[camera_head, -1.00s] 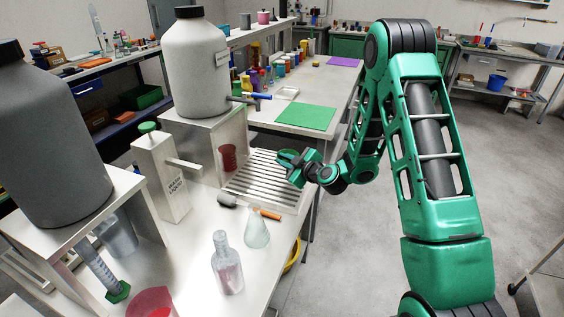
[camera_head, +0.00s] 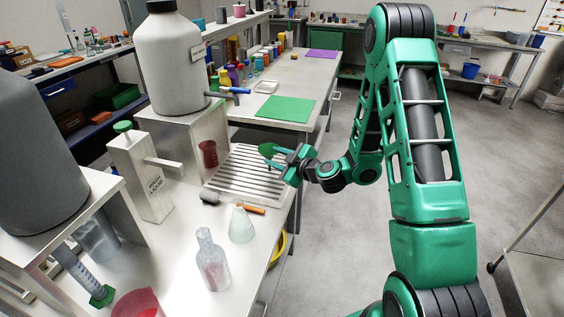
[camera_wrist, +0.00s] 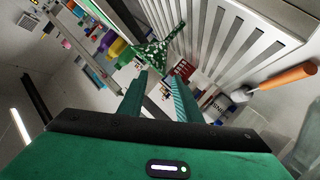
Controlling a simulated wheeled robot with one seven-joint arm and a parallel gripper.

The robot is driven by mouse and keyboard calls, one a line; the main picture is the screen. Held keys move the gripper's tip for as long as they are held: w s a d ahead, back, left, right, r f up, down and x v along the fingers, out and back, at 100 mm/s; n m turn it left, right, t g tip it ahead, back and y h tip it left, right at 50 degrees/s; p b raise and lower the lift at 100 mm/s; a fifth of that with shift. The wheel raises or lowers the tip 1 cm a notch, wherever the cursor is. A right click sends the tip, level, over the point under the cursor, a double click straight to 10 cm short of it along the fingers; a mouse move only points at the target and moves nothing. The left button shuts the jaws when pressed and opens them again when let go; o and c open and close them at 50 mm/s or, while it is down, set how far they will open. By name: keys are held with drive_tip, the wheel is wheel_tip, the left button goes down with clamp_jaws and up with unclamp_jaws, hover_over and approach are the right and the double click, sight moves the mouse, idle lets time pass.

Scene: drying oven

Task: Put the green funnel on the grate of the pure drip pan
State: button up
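The green funnel (camera_head: 267,149) shows over the far right part of the drip pan's slatted metal grate (camera_head: 240,182). I cannot tell whether it touches the slats. In the wrist view the speckled green funnel (camera_wrist: 160,50) lies just beyond my fingertips, beside the grate's pale slats (camera_wrist: 222,45). My gripper (camera_head: 284,164) is close on the right of the funnel in the head view. In the wrist view its two fingers (camera_wrist: 160,76) are apart, with a clear gap and nothing visible between them.
A red beaker (camera_head: 208,153) stands at the grate's back left, below a big grey tank (camera_head: 170,65) with a tap. A green mat (camera_head: 272,109) lies on the bench behind.

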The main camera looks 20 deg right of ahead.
drive_tip(key=s+r+g+y, duration=0.1)
drive_tip(key=s+r+g, duration=0.15)
drive_tip(key=s, duration=0.45)
drive_tip(key=s+r+g, duration=0.1)
drive_tip(key=s+g, duration=0.3)
drive_tip(key=s, duration=0.3)
drive_tip(key=s+d+r+m+g+h, duration=0.2)
drive_tip(key=s+d+m, duration=0.3)
drive_tip(key=s, duration=0.5)
drive_tip(key=s+d+r+m+g+h, duration=0.1)
drive_tip(key=s+d+r+m+g, duration=0.2)
drive_tip(key=s, duration=0.7)
drive_tip(key=s+d+r+m+g+h, duration=0.2)
drive_tip(key=s+d+r+m, duration=0.2)
drive_tip(key=s+d+m, duration=0.4)
drive_tip(key=shift+s+m+h, duration=0.3)
drive_tip(key=shift+s+m, duration=0.4)
drive_tip(key=shift+s, duration=0.45)
drive_tip(key=shift+d+r, duration=0.1)
